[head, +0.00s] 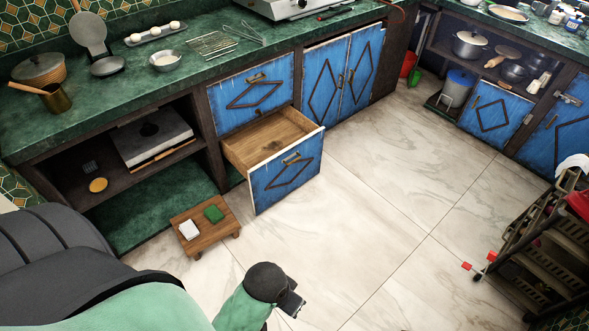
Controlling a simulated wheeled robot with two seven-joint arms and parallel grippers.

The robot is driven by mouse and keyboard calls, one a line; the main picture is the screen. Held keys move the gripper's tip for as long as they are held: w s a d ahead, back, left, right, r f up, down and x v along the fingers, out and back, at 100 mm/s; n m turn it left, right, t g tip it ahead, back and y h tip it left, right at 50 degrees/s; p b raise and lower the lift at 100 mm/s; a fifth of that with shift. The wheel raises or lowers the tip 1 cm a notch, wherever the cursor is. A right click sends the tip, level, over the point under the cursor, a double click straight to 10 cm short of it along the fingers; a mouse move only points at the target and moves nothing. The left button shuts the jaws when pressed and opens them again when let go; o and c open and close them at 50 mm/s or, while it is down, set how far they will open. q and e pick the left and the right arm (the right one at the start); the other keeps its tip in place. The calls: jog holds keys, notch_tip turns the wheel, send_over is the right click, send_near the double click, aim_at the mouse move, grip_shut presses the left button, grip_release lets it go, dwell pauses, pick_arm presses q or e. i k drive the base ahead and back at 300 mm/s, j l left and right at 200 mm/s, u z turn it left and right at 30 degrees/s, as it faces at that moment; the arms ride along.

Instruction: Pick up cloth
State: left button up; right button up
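No thing is plainly a cloth. A small white folded-looking piece (188,229) and a small green piece (213,213) lie side by side on a low wooden stool (187,211) on the floor; I cannot tell whether either is cloth. A white, soft-looking thing (574,163) shows at the right edge on a dark rack, partly cut off. My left gripper (291,303) is low at the bottom centre, in front of and right of the stool, apart from it. Its fingers are too small and dark to tell open from shut. My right gripper is out of view.
A wooden drawer (268,140) stands pulled out, empty, behind the stool. The green counter (120,92) holds pots and utensils. A dark rack (540,235) stands at the right. The pale tiled floor (375,205) between is clear.

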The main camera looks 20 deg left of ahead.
aim_at(212, 212)
jog(key=j+u, duration=0.1)
jog(key=u, duration=1.45)
jog(key=k+l+u, duration=0.1)
jog(key=i+z, duration=0.1)
